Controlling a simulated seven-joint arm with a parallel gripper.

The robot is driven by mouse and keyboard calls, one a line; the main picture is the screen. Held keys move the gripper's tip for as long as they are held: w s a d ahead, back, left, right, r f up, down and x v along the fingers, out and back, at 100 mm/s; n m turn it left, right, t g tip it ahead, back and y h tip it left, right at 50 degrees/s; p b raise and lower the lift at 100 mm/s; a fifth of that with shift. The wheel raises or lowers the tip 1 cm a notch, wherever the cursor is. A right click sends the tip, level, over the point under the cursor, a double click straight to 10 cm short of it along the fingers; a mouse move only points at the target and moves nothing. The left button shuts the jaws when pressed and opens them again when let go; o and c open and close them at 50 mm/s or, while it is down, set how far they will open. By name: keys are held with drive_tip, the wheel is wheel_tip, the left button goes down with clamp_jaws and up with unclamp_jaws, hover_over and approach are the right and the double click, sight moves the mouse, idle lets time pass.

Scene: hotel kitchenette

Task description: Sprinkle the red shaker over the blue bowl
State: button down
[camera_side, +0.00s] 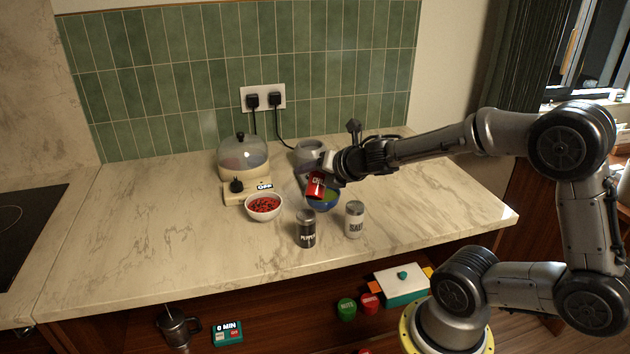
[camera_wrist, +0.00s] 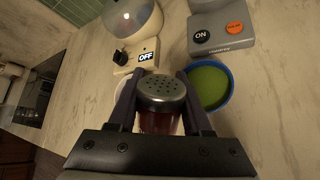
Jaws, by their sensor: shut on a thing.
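The red shaker (camera_side: 316,185) is tilted in the side view, held over or just beside the blue bowl (camera_side: 323,206). My gripper (camera_side: 326,172) is shut on the shaker. In the wrist view the shaker's perforated metal top (camera_wrist: 162,91) shows between the two dark fingers of my gripper (camera_wrist: 160,100), with its red body below. The blue bowl, with green contents, also shows in the wrist view (camera_wrist: 231,88), right of the fingers. I cannot tell whether anything falls from the shaker.
A white bowl of red pieces (camera_side: 263,205) stands left of the blue bowl. A dark pepper shaker (camera_side: 305,230) and a white shaker (camera_side: 354,220) stand in front. Behind are a domed cooker (camera_side: 243,160) marked OFF and a grey appliance (camera_side: 309,152).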

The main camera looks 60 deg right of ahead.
sight(312, 202)
drive_tip(key=shift+w+d+r+y, duration=0.1)
drive_tip(key=shift+w+r+y, duration=0.15)
drive_tip(key=shift+r, duration=0.25)
drive_tip(key=shift+w+d+r+y, duration=0.1)
drive_tip(key=shift+r+y, duration=0.15)
drive_tip(key=shift+r, duration=0.2)
wheel_tip(312, 202, down, 3)
drive_tip(key=m+g+y, duration=0.1)
drive_tip(key=y, duration=0.1)
drive_tip(key=m+g+y, duration=0.1)
drive_tip(key=y, duration=0.1)
drive_tip(key=shift+d+f+m+y, duration=0.15)
drive_tip(key=shift+m+y, duration=0.15)
drive_tip(key=shift+y, duration=0.1)
wheel_tip(312, 202, down, 3)
drive_tip(key=m+y, duration=0.1)
drive_tip(key=y, duration=0.1)
drive_tip(key=m+g+y, duration=0.1)
drive_tip(key=y, duration=0.1)
drive_tip(key=shift+r+y, duration=0.2)
drive_tip(key=shift+y, duration=0.1)
drive_tip(key=shift+r, duration=0.15)
drive_tip(key=shift+r, duration=0.5)
drive_tip(key=shift+f, duration=0.75)
drive_tip(key=shift+r, duration=0.1)
